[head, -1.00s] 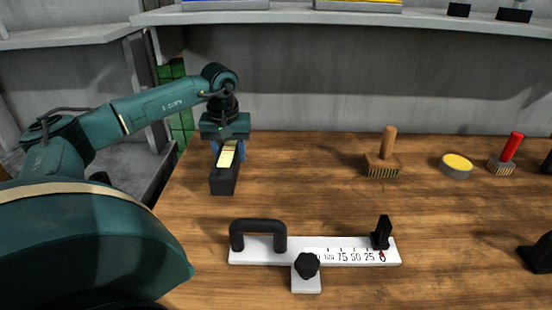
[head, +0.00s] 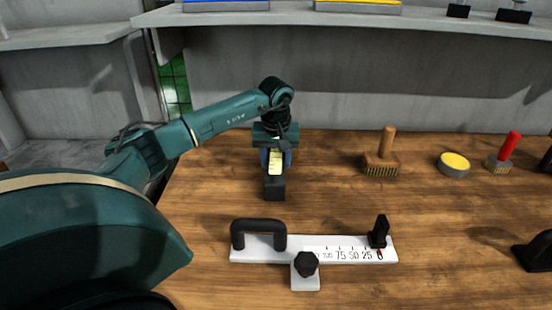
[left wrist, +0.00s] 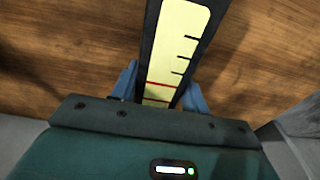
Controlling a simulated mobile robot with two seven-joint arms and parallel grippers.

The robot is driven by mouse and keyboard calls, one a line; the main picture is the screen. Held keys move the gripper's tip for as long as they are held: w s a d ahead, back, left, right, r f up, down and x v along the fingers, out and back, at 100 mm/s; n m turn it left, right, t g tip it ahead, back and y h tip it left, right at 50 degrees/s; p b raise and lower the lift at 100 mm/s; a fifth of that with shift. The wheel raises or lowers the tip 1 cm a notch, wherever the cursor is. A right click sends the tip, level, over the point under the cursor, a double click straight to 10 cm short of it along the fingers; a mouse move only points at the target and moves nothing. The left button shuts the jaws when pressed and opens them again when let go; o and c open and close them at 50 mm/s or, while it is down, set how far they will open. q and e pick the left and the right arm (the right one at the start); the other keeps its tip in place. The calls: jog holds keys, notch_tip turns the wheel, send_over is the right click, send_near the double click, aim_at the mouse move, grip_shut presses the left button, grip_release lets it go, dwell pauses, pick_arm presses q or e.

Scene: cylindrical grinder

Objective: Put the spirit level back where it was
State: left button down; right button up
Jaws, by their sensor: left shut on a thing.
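The spirit level, a black bar (head: 274,190) with a pale yellow marked strip along its top, is in my left gripper (head: 274,160), left of the table's middle. In the left wrist view its yellow strip (left wrist: 176,45) with black and red lines runs up between the blue fingers of my left gripper (left wrist: 160,90). The fingers are shut on its sides. Its underside is hidden, so I cannot tell whether it touches the table. My right gripper is not in view.
A white scale plate (head: 340,249) with a black handle and knob lies in front on the wooden table. A brush (head: 381,165), a yellow-topped round tin (head: 453,165) and a red-handled brush (head: 503,153) stand behind to the right. The table's middle is clear.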

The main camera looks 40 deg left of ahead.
aim_at(276, 157)
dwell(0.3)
pick_arm(q)
jog(key=c, duration=0.7)
grip_release()
jog(key=shift+f, duration=0.1)
jog(key=shift+s+d+r, duration=0.1)
jog(key=shift+r, duration=1.15)
jog(key=shift+s+d+r, duration=0.15)
jog(key=shift+r, duration=1.15)
jog(key=shift+s+d+r, duration=0.1)
jog(key=shift+r, duration=1.15)
